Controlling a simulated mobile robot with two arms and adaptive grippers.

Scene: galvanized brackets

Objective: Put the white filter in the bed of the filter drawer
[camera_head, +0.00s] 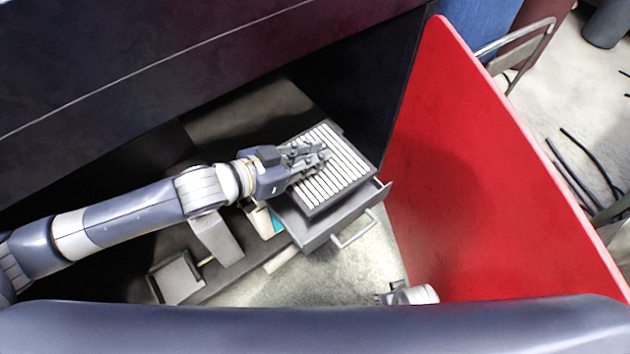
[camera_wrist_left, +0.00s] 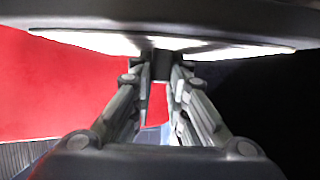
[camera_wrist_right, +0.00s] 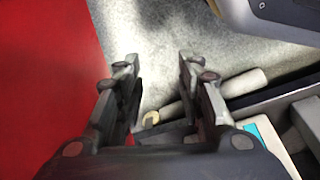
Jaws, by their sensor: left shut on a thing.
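The white filter (camera_head: 342,178), with white pleats in a dark frame, lies over the pulled-out grey filter drawer (camera_head: 318,240). It covers most of the drawer bed; I cannot tell whether it touches the bed. My left gripper (camera_head: 322,158) is above the filter, shut on it. In the left wrist view the fingers (camera_wrist_left: 160,75) reach to a dark edge with white strips of the filter (camera_wrist_left: 215,50) beside it. My right gripper (camera_head: 384,295) is low, in front of the drawer. In the right wrist view its fingers (camera_wrist_right: 157,68) are apart and empty.
The drawer handle (camera_head: 354,232) faces the front right. A red panel (camera_head: 470,170) stands close on the right. A dark housing (camera_head: 200,60) rises behind. A teal-and-white item (camera_head: 274,220) and a dark block (camera_head: 177,278) lie left of the drawer.

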